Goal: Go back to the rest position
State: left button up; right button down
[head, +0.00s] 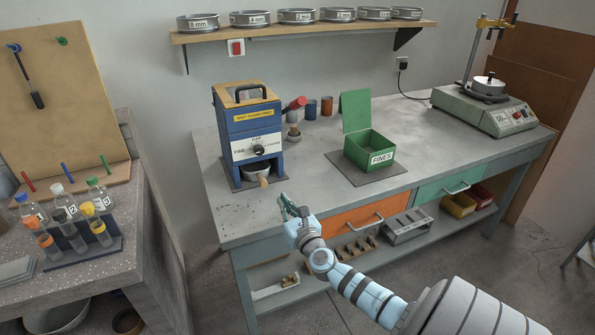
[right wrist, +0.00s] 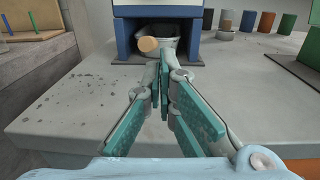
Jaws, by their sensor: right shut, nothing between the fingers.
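My right gripper (head: 288,203) is at the front edge of the concrete bench (head: 315,195), just in front of and right of the blue mill (head: 250,130). In the right wrist view its teal-padded fingers (right wrist: 165,72) come together at the tips with nothing between them. A small pan (head: 254,172) with a wooden handle (head: 264,181) sits in the opening at the base of the mill. In the right wrist view the pan (right wrist: 170,38) and its handle end (right wrist: 148,44) lie beyond the fingertips, apart from them. My left gripper is not in view.
A green box labelled FINES (head: 370,153) stands open-lidded on a mat to the right. A scale-like machine (head: 485,108) stands at the far right. An orange drawer (head: 350,220) is below the bench edge. Bottles (head: 62,195) and tubes stand on the left table.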

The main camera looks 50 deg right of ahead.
jog(key=v, duration=0.7)
jog(key=shift+s+a, duration=0.25)
jog(key=shift+a, duration=0.05)
